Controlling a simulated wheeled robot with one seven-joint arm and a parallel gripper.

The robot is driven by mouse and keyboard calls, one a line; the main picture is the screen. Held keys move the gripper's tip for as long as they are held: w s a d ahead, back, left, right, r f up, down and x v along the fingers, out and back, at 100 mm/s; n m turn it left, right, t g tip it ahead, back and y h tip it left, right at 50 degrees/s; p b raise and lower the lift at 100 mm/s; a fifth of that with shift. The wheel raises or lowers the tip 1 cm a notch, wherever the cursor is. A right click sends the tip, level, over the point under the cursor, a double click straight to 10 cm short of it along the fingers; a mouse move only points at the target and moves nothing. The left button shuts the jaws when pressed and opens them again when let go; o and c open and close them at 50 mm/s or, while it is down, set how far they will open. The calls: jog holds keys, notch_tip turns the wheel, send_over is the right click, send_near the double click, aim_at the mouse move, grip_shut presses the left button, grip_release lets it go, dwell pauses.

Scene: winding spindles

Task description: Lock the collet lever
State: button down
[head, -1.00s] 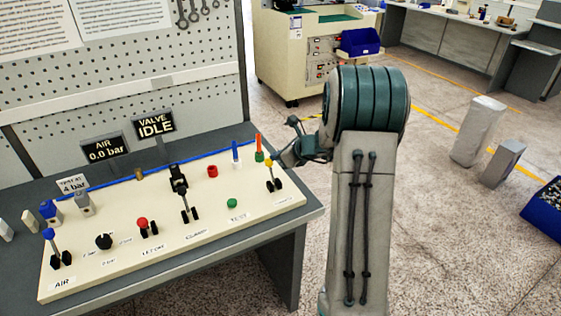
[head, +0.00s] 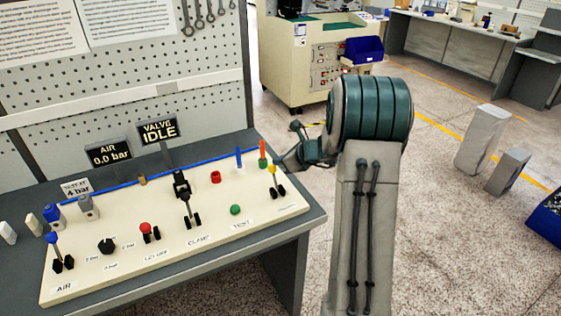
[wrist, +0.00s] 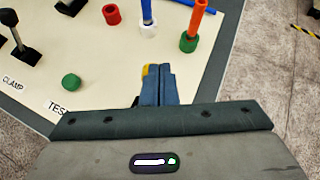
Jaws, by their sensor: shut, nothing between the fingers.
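A yellow-knobbed lever (head: 272,169) stands on black supports at the right end of the cream control panel (head: 120,270). The label in front of it is too small to read, and no label reading "collet" can be made out. My gripper (head: 280,166) is just right of the yellow knob, close to it; contact cannot be told. In the wrist view my gripper's fingers (wrist: 158,86) are shut with nothing between them. A bit of yellow (wrist: 146,70) shows at their tips; the rest of that lever is hidden behind the fingers.
The panel also holds a black clamp lever (head: 184,200), a green button (head: 235,210), a red ring (head: 216,177), blue and orange upright pins (head: 262,152) and a blue air lever (head: 53,245). Signs read "VALVE IDLE" (head: 158,130) and "AIR 0.0 bar" (head: 109,154).

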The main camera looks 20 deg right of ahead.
jog(key=s+d+r, duration=0.1)
jog(key=d+r, duration=0.1)
jog(key=r, duration=0.3)
jog(key=s+d+r, duration=0.2)
jog(key=d+r, duration=0.1)
jog(key=r, duration=0.3)
jog(key=shift+s+d, duration=0.25)
jog(key=s+a+r+n+g, duration=0.2)
jog(key=s+a+n+g, duration=0.3)
jog(key=s+a+n, duration=0.9)
jog(key=s+a+f+n+h, duration=0.1)
jog(key=s+n+h, duration=0.1)
jog(key=s+n, duration=0.5)
jog(key=s+a+f+n+g+h, duration=0.1)
jog(key=s+a+f+n+h, duration=0.1)
jog(key=s+n, duration=0.5)
jog(key=s+h, duration=0.1)
jog(key=s, duration=0.4)
jog(key=shift+n, duration=0.4)
